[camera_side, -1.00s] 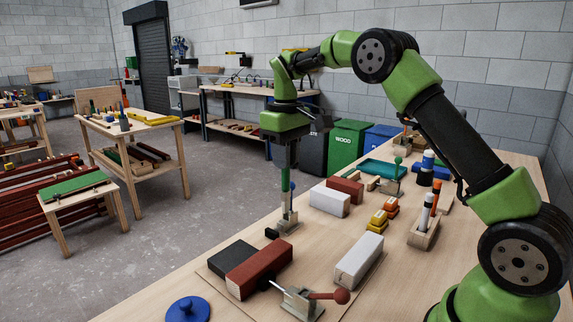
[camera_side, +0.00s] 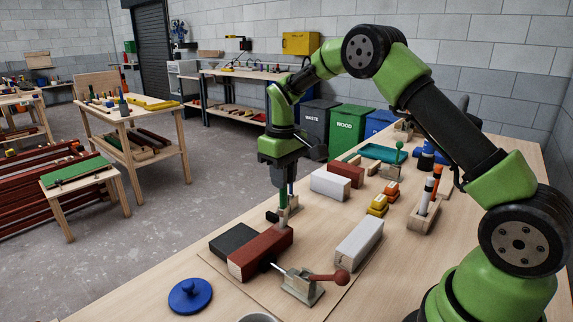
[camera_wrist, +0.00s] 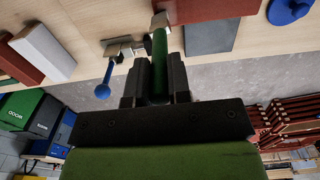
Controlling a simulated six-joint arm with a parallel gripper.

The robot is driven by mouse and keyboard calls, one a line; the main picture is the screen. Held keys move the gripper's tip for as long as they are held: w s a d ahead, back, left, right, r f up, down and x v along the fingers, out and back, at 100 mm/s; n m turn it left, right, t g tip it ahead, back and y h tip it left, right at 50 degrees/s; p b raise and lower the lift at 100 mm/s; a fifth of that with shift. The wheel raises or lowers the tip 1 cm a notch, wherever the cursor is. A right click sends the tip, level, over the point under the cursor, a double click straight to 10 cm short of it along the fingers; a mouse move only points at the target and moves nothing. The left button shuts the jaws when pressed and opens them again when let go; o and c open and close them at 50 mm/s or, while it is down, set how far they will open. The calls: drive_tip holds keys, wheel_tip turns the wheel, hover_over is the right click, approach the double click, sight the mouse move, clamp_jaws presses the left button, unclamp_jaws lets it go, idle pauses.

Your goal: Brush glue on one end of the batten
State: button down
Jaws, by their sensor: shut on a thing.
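The red batten (camera_side: 260,253) lies on the bench with a pale near end, beside a dark block. Its red side also shows at the top of the wrist view (camera_wrist: 215,8). My gripper (camera_side: 284,187) is shut on the green handle of the brush (camera_wrist: 160,50) and holds it upright, head down. The brush head is at the batten's far end; I cannot tell whether it touches. A blue lid (camera_side: 190,296) with a knob lies at the front left. A grey round rim (camera_side: 260,318), perhaps the glue pot, is cut off at the bottom edge.
A clamp with a red knob (camera_side: 342,277) stands in front of the batten. A blue-knobbed clamp (camera_wrist: 104,90) is close beside the brush. White blocks (camera_side: 358,245) and a wooden rack of markers (camera_side: 424,215) stand to the right. The bench edge is left of the batten.

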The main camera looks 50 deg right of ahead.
drive_tip(key=shift+a, duration=2.75)
drive_tip(key=d, duration=0.6)
drive_tip(key=shift+d, duration=0.25)
wheel_tip(320, 180, up, 8)
